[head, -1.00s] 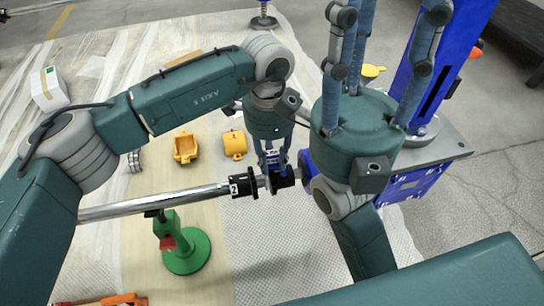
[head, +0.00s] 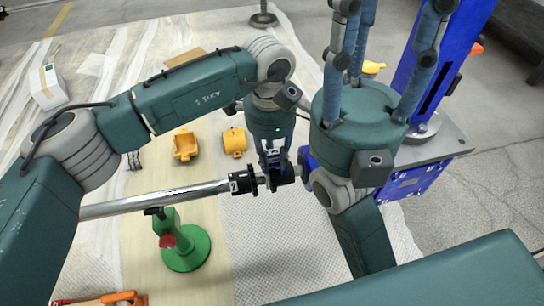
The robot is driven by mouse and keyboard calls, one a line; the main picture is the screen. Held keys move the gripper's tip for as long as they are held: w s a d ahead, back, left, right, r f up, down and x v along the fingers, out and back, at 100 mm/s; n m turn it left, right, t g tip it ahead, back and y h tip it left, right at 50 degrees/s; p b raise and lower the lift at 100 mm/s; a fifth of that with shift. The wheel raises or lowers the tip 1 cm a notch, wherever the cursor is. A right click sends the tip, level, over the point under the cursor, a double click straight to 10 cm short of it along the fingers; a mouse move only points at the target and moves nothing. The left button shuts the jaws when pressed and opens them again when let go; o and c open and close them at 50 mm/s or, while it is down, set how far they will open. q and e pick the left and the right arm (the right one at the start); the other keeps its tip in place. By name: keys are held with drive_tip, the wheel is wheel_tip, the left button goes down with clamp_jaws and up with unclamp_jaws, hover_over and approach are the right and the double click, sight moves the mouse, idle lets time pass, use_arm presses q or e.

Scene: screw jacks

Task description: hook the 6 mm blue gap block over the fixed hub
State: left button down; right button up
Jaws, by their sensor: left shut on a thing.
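A silver shaft (head: 150,199) ends in a black hub (head: 241,182). A second dark hub (head: 284,177) sits to its right, by the blue machine. My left gripper (head: 273,163) points down at the two hubs and is shut on a small blue piece, which looks like the blue gap block (head: 271,158). The fingers hide much of it, and I cannot tell whether it touches a hub. My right gripper (head: 388,35) points up close to the camera. Its fingers spread apart, with the tips outside the frame and nothing seen between them.
A green stand (head: 187,248) with a red part is under the shaft. Two yellow pieces (head: 186,147) (head: 234,142) lie behind the shaft. A tall blue column (head: 440,70) on a grey plate (head: 450,140) stands at right. A white box (head: 48,87) lies far left.

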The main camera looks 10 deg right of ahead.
idle(0.4)
use_arm(q)
drive_tip(key=shift+f, duration=0.2)
drive_tip(key=c, duration=1.3)
unclamp_jaws()
drive_tip(key=shift+c, duration=0.2)
drive_tip(key=shift+r, duration=0.15)
wheel_tip(320, 180, up, 12)
drive_tip(key=shift+a+f, duration=0.15)
